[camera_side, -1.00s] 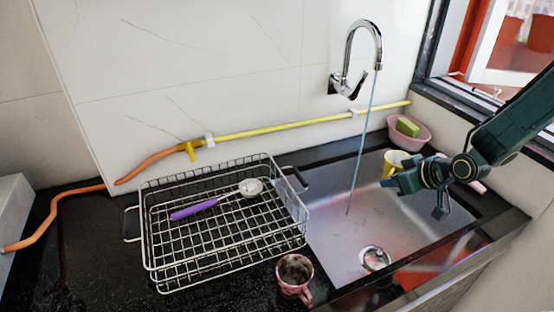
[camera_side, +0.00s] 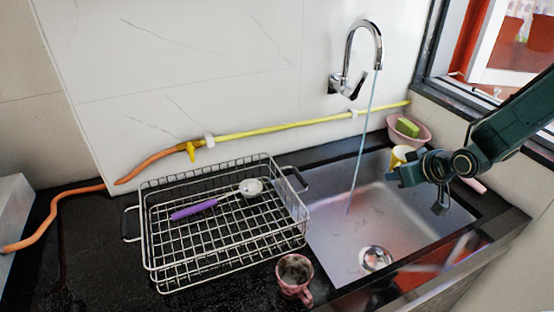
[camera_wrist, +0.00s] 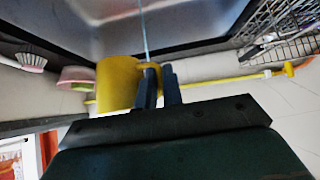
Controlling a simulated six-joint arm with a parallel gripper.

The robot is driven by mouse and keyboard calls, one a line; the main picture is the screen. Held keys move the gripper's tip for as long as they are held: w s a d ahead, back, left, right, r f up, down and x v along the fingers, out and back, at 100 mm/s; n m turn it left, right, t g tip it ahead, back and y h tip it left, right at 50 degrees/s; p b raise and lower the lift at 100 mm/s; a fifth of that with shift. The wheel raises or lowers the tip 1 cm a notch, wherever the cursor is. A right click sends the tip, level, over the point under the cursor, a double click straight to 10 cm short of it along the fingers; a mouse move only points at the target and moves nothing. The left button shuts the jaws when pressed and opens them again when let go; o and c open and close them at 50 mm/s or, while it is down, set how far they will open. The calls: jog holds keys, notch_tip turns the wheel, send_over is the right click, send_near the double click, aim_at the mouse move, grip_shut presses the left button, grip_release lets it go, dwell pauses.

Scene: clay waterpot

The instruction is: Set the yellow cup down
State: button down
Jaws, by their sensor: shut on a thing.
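The yellow cup (camera_side: 400,156) is at the back right of the sink in the side view, partly hidden behind my gripper (camera_side: 398,176). In the wrist view the yellow cup (camera_wrist: 117,84) is at the fingertips, and my gripper (camera_wrist: 158,80) is shut on its handle side. The gap between the cup and the surface below it cannot be told.
Water runs from the faucet (camera_side: 366,32) into the sink (camera_side: 335,225), left of my gripper. A pink bowl with a green sponge (camera_side: 408,127) stands on the back right corner. A wire rack (camera_side: 225,235) and a pink cup (camera_side: 295,279) are to the left.

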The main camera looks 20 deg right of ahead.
jog(key=w+a+r+n+g+y, duration=0.1)
jog(key=w+a+r+n+y, duration=0.15)
jog(key=w+a, duration=0.45)
jog(key=w+a+r+n+y, duration=0.1)
jog(key=w+a+n+y, duration=0.2)
jog(key=a, duration=0.7)
jog(key=s+a+r+n+g+y, duration=0.1)
jog(key=a+r+n+g, duration=0.2)
jog(key=a+n, duration=0.3)
jog(key=s+a+r+n+g+y, duration=0.1)
jog(key=a+r+n+g, duration=0.3)
jog(key=a, duration=0.6)
jog(key=shift+a+r+n+g+y, duration=0.25)
jog(key=shift+n+g+y, duration=0.5)
jog(key=shift+n, duration=0.6)
jog(key=shift+a, duration=0.1)
jog(key=shift+f, duration=0.1)
notch_tip(320, 180, down, 16)
jog(key=shift+r, duration=0.2)
jog(key=shift+f, duration=0.1)
